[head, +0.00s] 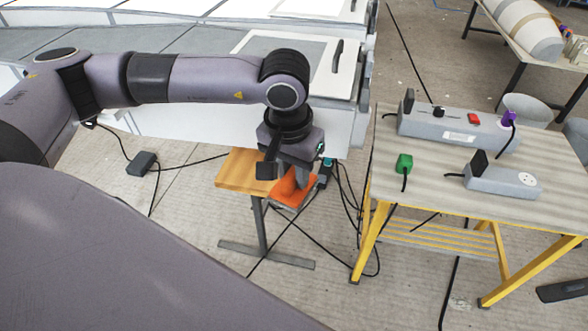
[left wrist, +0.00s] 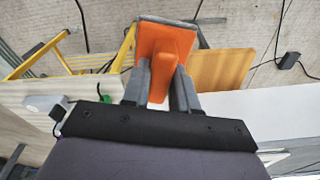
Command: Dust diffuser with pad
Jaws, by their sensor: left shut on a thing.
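My left gripper (head: 290,172) points down and is shut on the handle of an orange pad (head: 291,193). In the left wrist view, the two grey fingers (left wrist: 162,85) close on both sides of the orange handle. The broad orange face of the pad (left wrist: 165,42) has a grey edge and lies beyond the fingertips. The pad is beside the right end of a small wooden stand (head: 243,172); I cannot tell whether they touch. I cannot identify the diffuser with certainty. My right gripper is not in view.
A yellow-legged table (head: 440,192) on the right holds grey power strips (head: 455,133) and a green plug (head: 404,163). A long white-sided bench (head: 210,125) stands behind my left arm. Black cables and a black adapter (head: 142,163) lie on the floor.

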